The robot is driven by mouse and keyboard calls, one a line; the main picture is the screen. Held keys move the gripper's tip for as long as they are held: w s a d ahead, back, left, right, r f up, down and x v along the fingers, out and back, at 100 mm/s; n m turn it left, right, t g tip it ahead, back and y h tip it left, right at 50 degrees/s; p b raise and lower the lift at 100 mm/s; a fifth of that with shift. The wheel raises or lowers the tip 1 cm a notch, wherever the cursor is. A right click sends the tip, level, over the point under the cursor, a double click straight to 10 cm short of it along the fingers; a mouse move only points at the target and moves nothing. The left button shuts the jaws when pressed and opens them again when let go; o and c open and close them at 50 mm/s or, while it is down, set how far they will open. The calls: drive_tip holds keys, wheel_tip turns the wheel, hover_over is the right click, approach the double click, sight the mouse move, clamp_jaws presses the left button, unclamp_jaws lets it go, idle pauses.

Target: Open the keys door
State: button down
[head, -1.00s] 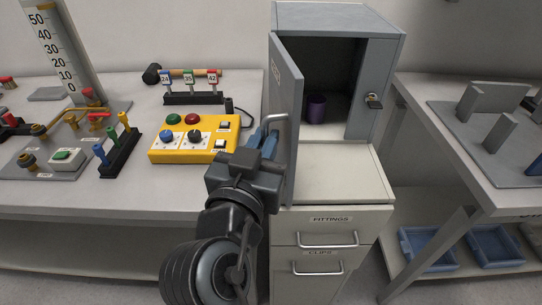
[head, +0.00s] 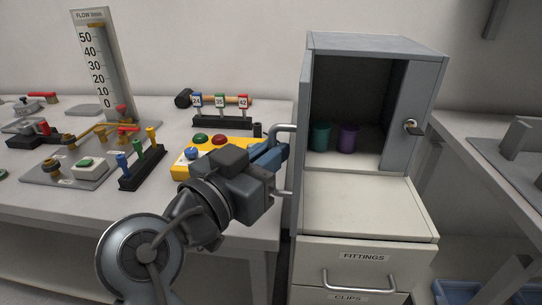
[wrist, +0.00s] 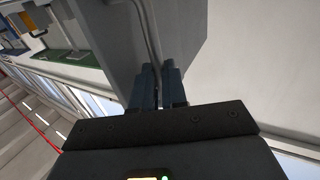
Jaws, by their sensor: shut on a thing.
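The grey cabinet (head: 420,100) stands on a drawer unit, its front open. Its grey door (head: 303,150) is swung out on the left and shows almost edge-on. The door's metal bar handle (head: 284,128) sticks out to the left; it also shows in the wrist view (wrist: 150,35). My gripper (head: 276,156) is shut on this handle, with its blue fingers either side of the bar in the wrist view (wrist: 159,80). The exact contact is partly hidden. A teal cup (head: 320,136) and a purple cup (head: 347,138) stand inside the cabinet.
A lock with a key (head: 412,127) is on the cabinet's right front panel. The bench at left holds a yellow control box (head: 185,160), a lever block (head: 143,165) and a hammer (head: 183,98) close to my arm. A drawer handle (head: 358,285) protrudes below.

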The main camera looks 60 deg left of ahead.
drive_tip(key=shift+w, duration=0.1)
drive_tip(key=c, duration=1.2)
unclamp_jaws()
drive_tip(key=shift+o, duration=0.2)
drive_tip(key=v, duration=0.7)
drive_tip(key=shift+s+b, duration=0.3)
drive_tip(key=shift+s, duration=0.1)
drive_tip(key=shift+d, duration=0.15)
